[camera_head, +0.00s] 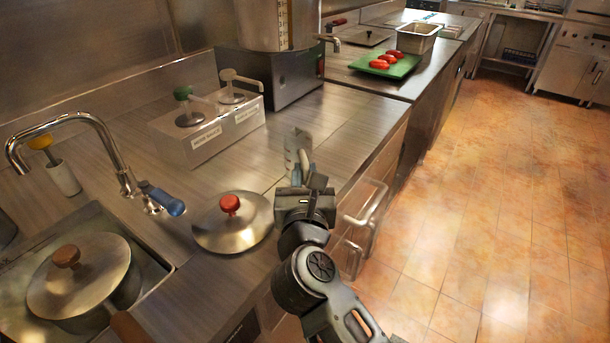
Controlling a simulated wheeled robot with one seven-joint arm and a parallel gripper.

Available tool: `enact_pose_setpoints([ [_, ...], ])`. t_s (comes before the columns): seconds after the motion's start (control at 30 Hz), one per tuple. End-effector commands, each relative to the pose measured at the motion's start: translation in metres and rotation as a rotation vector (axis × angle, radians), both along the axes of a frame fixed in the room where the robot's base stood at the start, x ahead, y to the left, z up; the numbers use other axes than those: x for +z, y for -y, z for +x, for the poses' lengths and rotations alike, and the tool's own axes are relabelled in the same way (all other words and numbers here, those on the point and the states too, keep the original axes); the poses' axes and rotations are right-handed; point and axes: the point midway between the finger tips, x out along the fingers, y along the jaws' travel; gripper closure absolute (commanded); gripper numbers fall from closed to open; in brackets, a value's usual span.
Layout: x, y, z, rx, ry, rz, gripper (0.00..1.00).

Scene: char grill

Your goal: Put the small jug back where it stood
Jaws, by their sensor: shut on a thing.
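My gripper (304,176) is over the steel counter (335,140), near its front edge, and is seen from behind. It is shut on a pale grey thing (292,148), likely the small jug, which shows just beyond the fingers. My wrist and fingers hide part of it, so its full shape is unclear. I cannot tell whether it touches the counter.
A lid with a red knob (232,222) lies left of my gripper. A two-pump sauce dispenser (210,130) stands behind. A sink (155,270) holds a lidded pot (85,280). A green board (400,68) with red items lies further back. Drawer handles (368,205) stick out at right.

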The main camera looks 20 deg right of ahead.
Motion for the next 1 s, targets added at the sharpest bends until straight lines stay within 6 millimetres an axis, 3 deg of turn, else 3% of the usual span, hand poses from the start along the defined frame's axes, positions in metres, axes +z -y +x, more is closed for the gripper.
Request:
enact_pose_setpoints([
  [0.17,-0.004,0.0,0.0,0.0,0.0,0.0,1.0],
  [0.2,-0.003,0.0,0.0,0.0,0.0,0.0,0.8],
  [0.47,-0.003,0.0,0.0,0.0,0.0,0.0,0.55],
  [0.8,0.002,-0.001,-0.001,0.001,0.0,0.001,0.55],
  [1.0,-0.001,-0.012,-0.03,0.004,0.0,0.0,0.55],
])
